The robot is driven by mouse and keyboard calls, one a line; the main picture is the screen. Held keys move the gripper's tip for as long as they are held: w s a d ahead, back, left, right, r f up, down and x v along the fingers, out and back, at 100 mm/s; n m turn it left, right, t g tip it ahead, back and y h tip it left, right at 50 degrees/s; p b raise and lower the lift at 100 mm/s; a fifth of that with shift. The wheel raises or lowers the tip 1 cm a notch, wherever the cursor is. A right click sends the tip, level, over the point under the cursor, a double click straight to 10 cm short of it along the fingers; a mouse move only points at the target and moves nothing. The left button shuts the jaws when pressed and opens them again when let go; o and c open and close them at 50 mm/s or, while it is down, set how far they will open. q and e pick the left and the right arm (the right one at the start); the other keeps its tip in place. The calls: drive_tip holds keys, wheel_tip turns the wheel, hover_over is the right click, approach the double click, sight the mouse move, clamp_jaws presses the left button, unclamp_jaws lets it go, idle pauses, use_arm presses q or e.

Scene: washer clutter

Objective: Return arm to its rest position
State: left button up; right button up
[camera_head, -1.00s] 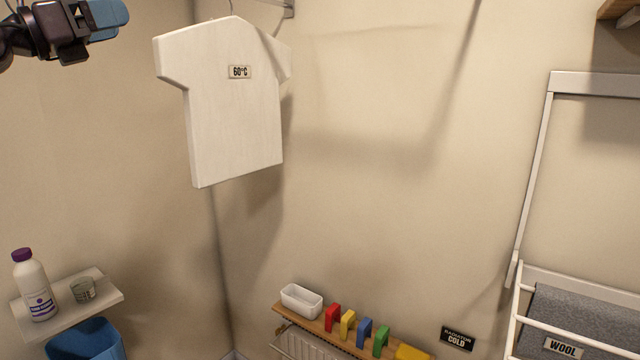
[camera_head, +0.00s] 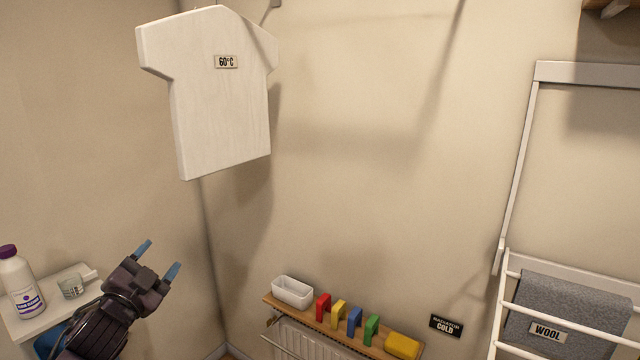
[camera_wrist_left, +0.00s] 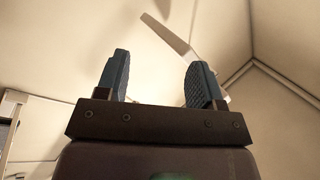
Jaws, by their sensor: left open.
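My left gripper (camera_head: 158,262) is at the lower left of the head view, in front of the left wall and just right of the small shelf. Its two blue fingers are spread with nothing between them. In the left wrist view the open fingers (camera_wrist_left: 156,82) point toward bare wall and ceiling surfaces. My left arm hides part of the shelf and of the blue bin below it. My right gripper does not show.
A white shirt-shaped board (camera_head: 220,100) marked 60°C hangs above. A bottle (camera_head: 20,288) and a small jar (camera_head: 71,287) stand on the shelf (camera_head: 35,322). Several coloured clips, a white tub (camera_head: 292,294) and a yellow block (camera_head: 402,346) sit above a radiator. A rack (camera_head: 510,290) holds grey wool cloth.

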use_arm(q)
drive_tip(key=s+d+f+n+g+y, duration=0.1)
drive_tip(key=s+f+n+g, duration=0.15)
drive_tip(key=s+f, duration=0.45)
drive_tip(key=s+d+f+n+g+y, duration=0.15)
drive_tip(key=s+f+n, duration=0.25)
drive_tip(key=f, duration=0.7)
drive_tip(key=s+d+f+n+g, duration=0.1)
drive_tip(key=s+f+n+g, duration=0.3)
drive_tip(key=s+f, duration=1.1)
drive_tip(key=s+y, duration=0.1)
drive_tip(key=s, duration=0.2)
drive_tip(key=shift+s+f, duration=0.15)
drive_tip(key=shift+s, duration=0.2)
